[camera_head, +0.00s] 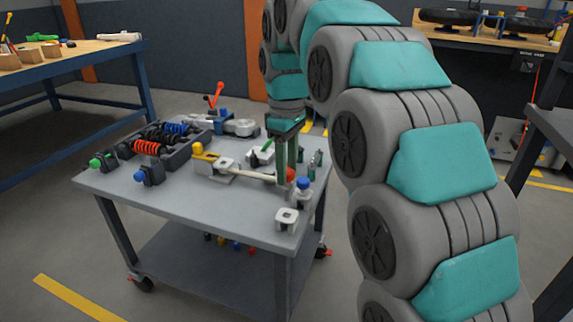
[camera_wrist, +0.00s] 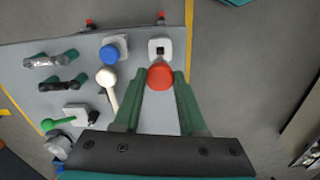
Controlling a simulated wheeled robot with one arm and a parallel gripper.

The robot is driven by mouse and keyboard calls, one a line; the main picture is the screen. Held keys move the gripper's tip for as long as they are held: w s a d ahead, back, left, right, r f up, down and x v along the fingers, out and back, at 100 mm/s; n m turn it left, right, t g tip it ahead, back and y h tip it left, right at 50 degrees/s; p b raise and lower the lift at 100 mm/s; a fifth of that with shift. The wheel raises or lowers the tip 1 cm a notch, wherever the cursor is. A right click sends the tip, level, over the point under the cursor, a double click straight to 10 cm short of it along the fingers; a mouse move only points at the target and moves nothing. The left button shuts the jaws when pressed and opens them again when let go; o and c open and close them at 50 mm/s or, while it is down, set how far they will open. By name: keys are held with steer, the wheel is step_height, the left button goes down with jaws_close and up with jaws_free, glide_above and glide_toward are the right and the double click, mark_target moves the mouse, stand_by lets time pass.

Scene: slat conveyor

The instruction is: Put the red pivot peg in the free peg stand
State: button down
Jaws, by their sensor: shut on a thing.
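My gripper (camera_head: 286,172) is above the right side of the grey cart. It is shut on the red pivot peg (camera_head: 291,175), whose round red head (camera_wrist: 160,77) shows between the fingertips in the wrist view. The free peg stand (camera_head: 287,218) is a small pale block with a dark square opening, near the cart's front corner.
A cream lever (camera_wrist: 107,90) lies close left of the gripper in the wrist view. The cart top (camera_head: 225,215) also holds a dark tray (camera_head: 185,143) of springs, a yellow-knobbed part (camera_head: 197,149) and green-handled clamps. The cart's front-left surface is mostly clear.

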mark_target(287, 186)
steer(key=shift+f+b, duration=1.6)
steer(key=shift+f, duration=2.25)
steer(key=shift+c, duration=1.9)
jaws_free()
steer(key=shift+r, duration=3.95)
steer(key=s+d+f+m, duration=0.4)
steer(key=s+d+f, duration=0.1)
steer(key=s, duration=0.6)
steer(key=s+d+f+m+g, duration=0.1)
steer(key=s+d+f+m, duration=0.3)
steer(key=s+f, duration=0.4)
steer(key=s+d+f+m, duration=0.4)
steer(key=s+d+f, duration=0.2)
steer(key=s, duration=0.8)
steer(key=shift+f+g, duration=0.35)
steer(key=shift+g, duration=0.05)
